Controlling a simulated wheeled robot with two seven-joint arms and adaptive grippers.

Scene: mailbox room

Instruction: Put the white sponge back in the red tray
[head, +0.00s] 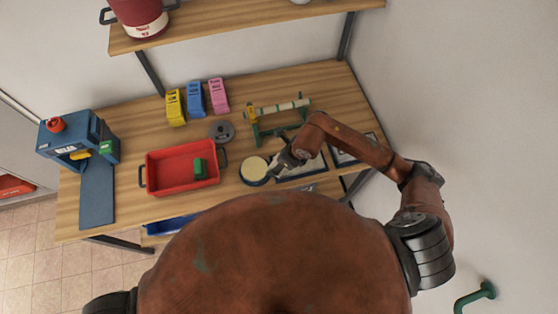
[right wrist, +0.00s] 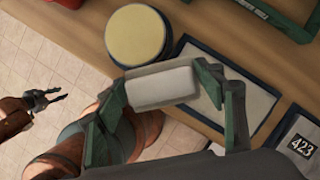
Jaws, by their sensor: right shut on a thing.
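The white sponge (right wrist: 162,88) is a pale rounded block held between the green fingers of my right gripper (right wrist: 165,88) in the right wrist view. In the head view my right gripper (head: 284,162) is over the front of the table, just right of a round cream-topped container; the sponge is hard to make out there. The red tray (head: 156,180) lies on the table to the left of that gripper, with a green block (head: 200,168) inside. My left gripper (right wrist: 50,98) shows small at the left of the right wrist view, its fingers apart and empty, over the floor.
The round container (head: 254,170) stands between tray and right gripper. A grey disc (head: 221,131) lies behind it. Yellow (head: 175,107), blue (head: 195,99) and pink (head: 218,95) boxes stand at the back. A green rack (head: 282,115) is back right, a blue machine (head: 80,138) at left.

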